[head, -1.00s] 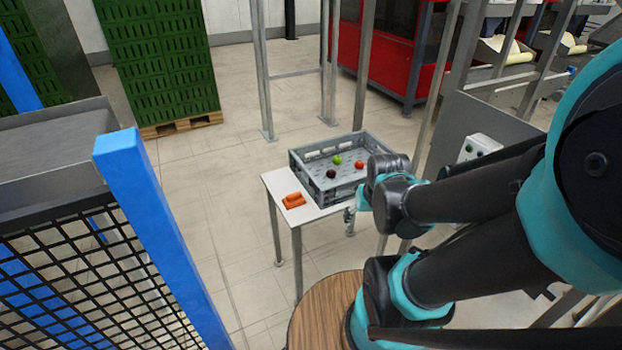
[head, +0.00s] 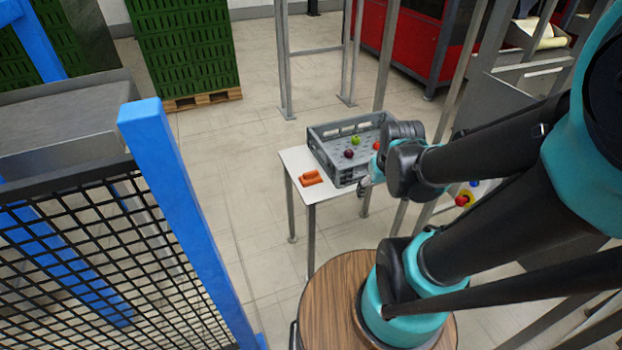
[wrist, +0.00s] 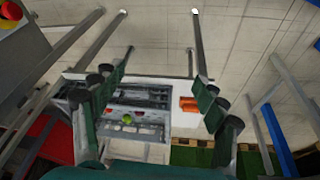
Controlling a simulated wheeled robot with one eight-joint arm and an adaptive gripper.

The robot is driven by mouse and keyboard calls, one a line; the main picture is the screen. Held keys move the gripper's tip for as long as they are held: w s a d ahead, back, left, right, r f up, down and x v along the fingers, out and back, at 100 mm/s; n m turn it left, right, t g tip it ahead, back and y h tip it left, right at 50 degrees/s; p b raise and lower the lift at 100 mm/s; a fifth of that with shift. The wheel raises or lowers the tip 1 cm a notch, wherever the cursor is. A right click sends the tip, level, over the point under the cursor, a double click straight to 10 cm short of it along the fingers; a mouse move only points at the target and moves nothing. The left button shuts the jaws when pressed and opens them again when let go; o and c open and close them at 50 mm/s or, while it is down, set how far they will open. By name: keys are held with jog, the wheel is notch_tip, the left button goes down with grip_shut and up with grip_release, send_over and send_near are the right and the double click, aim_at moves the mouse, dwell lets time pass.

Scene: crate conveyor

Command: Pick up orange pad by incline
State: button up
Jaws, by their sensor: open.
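The orange pad (head: 311,177) lies on the near left end of a small white table (head: 297,160), beside a grey crate. In the wrist view the orange pad (wrist: 189,104) shows to the right of the crate, between the spread fingers. My gripper (wrist: 160,88) is open and empty, with the table some distance beyond its fingers. In the head view my gripper (head: 366,184) is small and partly hidden by my arm, to the right of the pad and apart from it. No incline can be made out clearly near the pad.
The grey crate (head: 321,150) holds a green, a dark and a red round fruit. A blue post (head: 172,180) with black mesh fencing stands at the left. Metal posts (head: 285,60) stand behind the table. Open floor lies left of the table.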

jog(key=w+a+r+n+g, duration=0.1)
jog(key=w+a+r+n, duration=0.1)
jog(key=w+a+n, duration=0.35)
jog(key=n+g+h, duration=0.1)
jog(key=n+h, duration=0.3)
jog(key=n, duration=1.1)
send_over(310, 172)
jog(key=s+a, duration=0.2)
jog(key=a, duration=0.4)
notch_tip(310, 172, down, 3)
jog(key=x, duration=1.1)
jog(key=shift+s+d+f, duration=0.1)
jog(key=shift+d+f, duration=0.15)
jog(key=shift+x, duration=2.85)
jog(key=shift+s+a, duration=0.15)
jog(key=shift+s, duration=0.05)
jog(key=c, duration=1.3)
jog(key=shift+r, duration=0.1)
